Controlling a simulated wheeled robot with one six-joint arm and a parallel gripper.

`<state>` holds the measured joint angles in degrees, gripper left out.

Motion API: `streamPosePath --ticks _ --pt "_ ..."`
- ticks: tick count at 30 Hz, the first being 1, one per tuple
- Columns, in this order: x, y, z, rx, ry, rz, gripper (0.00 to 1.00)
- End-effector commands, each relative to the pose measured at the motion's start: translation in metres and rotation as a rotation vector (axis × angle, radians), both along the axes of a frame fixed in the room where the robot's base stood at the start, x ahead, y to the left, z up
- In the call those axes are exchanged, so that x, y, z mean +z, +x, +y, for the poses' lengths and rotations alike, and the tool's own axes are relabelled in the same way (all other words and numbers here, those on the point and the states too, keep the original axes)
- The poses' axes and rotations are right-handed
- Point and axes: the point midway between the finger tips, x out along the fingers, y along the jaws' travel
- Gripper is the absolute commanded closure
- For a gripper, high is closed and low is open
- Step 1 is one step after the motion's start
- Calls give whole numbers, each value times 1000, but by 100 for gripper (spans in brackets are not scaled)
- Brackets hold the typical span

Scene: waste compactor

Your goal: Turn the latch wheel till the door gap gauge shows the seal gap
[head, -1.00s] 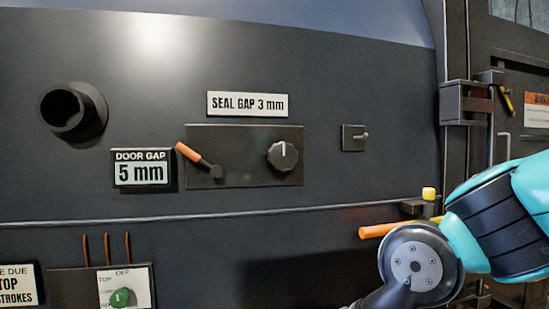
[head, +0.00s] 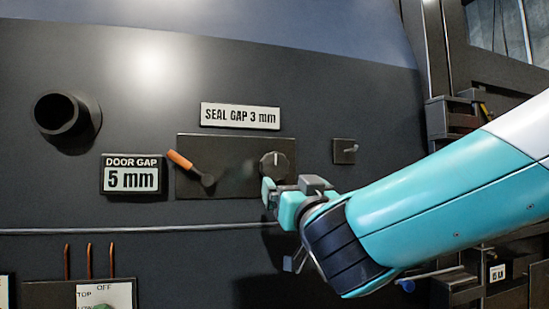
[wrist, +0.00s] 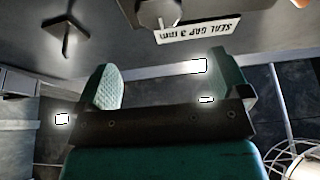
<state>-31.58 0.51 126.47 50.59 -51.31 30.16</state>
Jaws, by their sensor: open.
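The door gap gauge (head: 131,176) reads 5 mm on the dark machine wall. The sign (head: 240,116) above the panel reads SEAL GAP 3 mm and shows upside down in the wrist view (wrist: 198,30). No thing that is clearly a latch wheel shows. A round black knob (head: 272,164) with a white mark pointing up sits on the panel; it is partly cut off in the wrist view (wrist: 158,12). My gripper (head: 285,188) is open, just below and in front of the knob in the head view. Its fingers (wrist: 160,70) have nothing between them; contact is not visible.
An orange-handled lever (head: 190,167) sits left of the knob on the panel. A small toggle switch (head: 345,150) is to the right. A dark pipe stub (head: 62,114) juts out at upper left. A lower control box (head: 55,293) stands at bottom left.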

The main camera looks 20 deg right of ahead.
Motion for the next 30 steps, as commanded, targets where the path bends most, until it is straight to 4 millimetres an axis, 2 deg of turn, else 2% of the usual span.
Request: streamPosePath --ticks 1,9,15,21,30 --pt "13 12 -1 -5 -1 3 6" --pt "36 69 -1 -3 0 4 6" --pt "48 103 -1 -1 -1 3 6" --pt "52 121 0 0 0 3 6" --pt "51 125 0 0 1 2 6"
